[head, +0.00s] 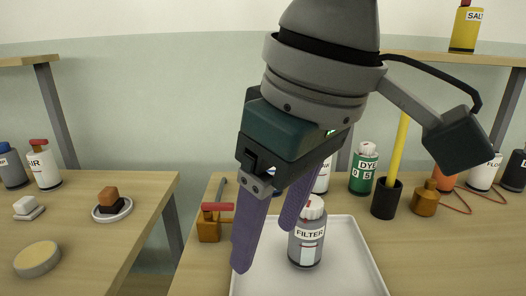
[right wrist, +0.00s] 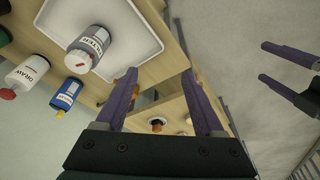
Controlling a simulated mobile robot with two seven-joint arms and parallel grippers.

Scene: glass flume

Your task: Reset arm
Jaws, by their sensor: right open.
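My right gripper (head: 265,245) hangs in the middle of the head view, its two purple fingers apart with nothing between them. It also shows at the bottom of the right wrist view (right wrist: 159,75). The grey FILTER bottle (head: 306,240) stands upright on the white tray (head: 362,262), just right of and behind the fingers in the head view. The bottle is clear of the fingers in the right wrist view (right wrist: 86,50). My left gripper (right wrist: 283,70) shows only at the right of the right wrist view, fingers apart and empty.
A brown item with a red handle (head: 209,222) stands left of the tray. The DYE bottle (head: 364,170), a black cup (head: 386,199) with a yellow rod and an orange-brown container (head: 425,198) stand behind. A gap separates the left table (head: 95,235) from this one.

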